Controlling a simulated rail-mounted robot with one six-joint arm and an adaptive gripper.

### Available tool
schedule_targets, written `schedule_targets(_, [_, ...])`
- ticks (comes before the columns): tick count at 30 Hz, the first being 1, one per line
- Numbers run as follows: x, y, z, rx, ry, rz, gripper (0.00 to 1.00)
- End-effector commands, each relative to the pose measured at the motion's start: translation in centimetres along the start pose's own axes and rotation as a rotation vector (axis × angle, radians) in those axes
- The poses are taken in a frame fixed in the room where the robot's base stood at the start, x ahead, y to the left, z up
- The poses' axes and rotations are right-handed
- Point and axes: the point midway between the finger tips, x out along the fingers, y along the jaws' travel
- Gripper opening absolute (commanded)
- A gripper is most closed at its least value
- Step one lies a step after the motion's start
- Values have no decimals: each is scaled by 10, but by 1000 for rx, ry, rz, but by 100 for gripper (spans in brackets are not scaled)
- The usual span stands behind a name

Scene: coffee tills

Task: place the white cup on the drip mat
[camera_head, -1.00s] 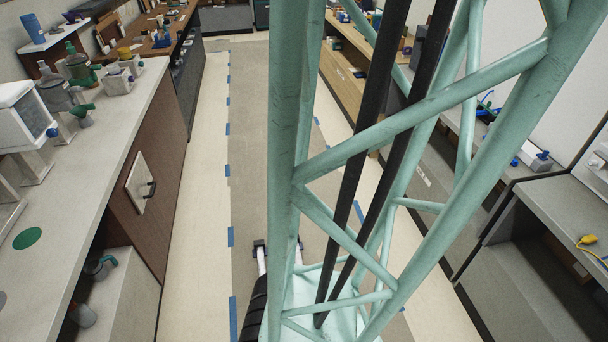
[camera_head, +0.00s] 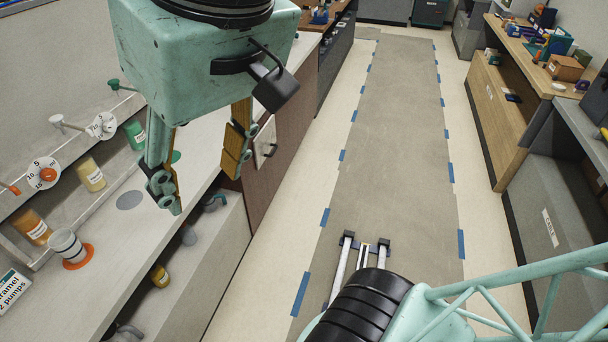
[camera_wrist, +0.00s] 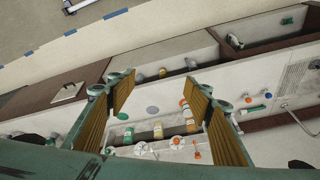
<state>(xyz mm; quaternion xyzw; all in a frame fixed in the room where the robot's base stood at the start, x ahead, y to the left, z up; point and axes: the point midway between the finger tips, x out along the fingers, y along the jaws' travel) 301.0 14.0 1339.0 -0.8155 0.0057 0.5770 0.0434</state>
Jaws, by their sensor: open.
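A white cup (camera_head: 67,243) with a dark band stands upright on an orange round mat (camera_head: 82,263) at the left counter's front edge. A flat grey disc (camera_head: 130,199) and a green disc (camera_head: 177,156) lie bare farther along the counter; I cannot tell which round piece is the drip mat. My gripper (camera_head: 205,172) is open and empty, above the counter near the green and grey discs, up and right of the cup in the head view. In the wrist view the grey disc (camera_wrist: 152,110) shows between the open fingers.
A rack behind the cup holds an orange bottle (camera_head: 32,226), a yellow bottle (camera_head: 90,174) and a green bottle (camera_head: 135,134), with pump dials above. A small sign (camera_head: 14,290) stands left of the cup. A lower shelf holds a yellow container (camera_head: 160,276).

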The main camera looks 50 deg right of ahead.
Motion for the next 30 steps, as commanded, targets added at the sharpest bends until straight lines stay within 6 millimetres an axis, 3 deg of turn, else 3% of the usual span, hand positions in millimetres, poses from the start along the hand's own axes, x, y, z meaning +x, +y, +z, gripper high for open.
schedule_targets(1, [3,4,17,-6,-8,5,47])
schedule_targets(7, [-1,15,30,-61,-1,34,47])
schedule_targets(30, [-2,18,31,-78,2,42,47])
